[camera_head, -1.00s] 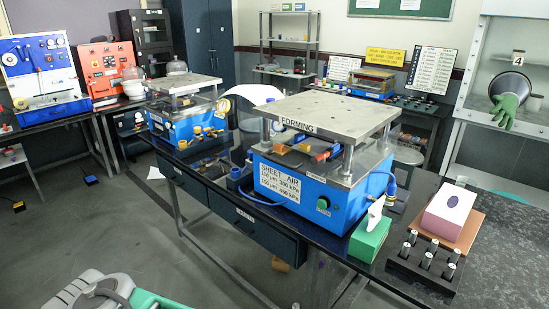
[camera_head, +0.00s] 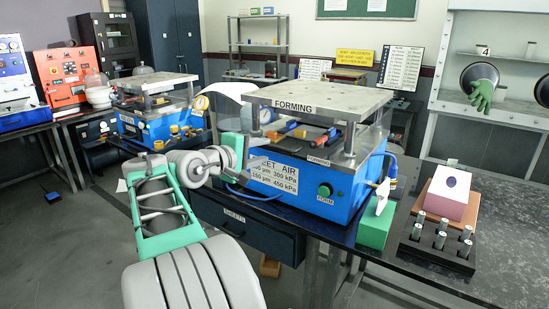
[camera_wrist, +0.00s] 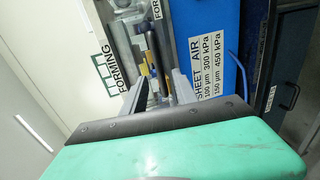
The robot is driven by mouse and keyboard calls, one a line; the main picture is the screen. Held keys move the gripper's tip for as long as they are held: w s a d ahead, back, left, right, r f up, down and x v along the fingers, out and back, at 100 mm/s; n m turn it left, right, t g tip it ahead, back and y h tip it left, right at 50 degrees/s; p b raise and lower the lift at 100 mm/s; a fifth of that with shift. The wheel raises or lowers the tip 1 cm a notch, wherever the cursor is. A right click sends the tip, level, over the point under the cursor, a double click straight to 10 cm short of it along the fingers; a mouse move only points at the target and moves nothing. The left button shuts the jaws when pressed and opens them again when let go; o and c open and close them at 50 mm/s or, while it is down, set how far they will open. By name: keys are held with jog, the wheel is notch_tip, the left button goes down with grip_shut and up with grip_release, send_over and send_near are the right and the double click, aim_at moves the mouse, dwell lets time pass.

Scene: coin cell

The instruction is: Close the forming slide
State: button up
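The forming press (camera_head: 300,185) is a blue box with a metal top plate (camera_head: 318,100) marked FORMING on posts. Between the box and the plate lies a flat metal deck with a second FORMING label (camera_head: 317,160) at its front edge; I cannot tell how far the slide is out. My gripper (camera_head: 243,150) is at the left front of the press. In the wrist view my gripper (camera_wrist: 160,88) has its two grey fingers apart, pointing into the gap under the plate. A dark bar (camera_wrist: 152,48) and yellow parts show between and beyond the fingers; contact is unclear.
A green box (camera_head: 375,228), a pink-white box (camera_head: 447,195) on a brown board and a black rack (camera_head: 437,248) of several cylinders stand right of the press. A similar blue press (camera_head: 150,130) stands behind left. A dark drawer (camera_head: 235,222) is under the bench.

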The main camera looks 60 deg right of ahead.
aim_at(273, 147)
jog(key=x, duration=0.7)
jog(key=shift+r+p, duration=0.1)
jog(key=shift+p, duration=0.25)
jog(key=shift+w, duration=0.1)
jog(key=shift+c, duration=0.5)
grip_shut()
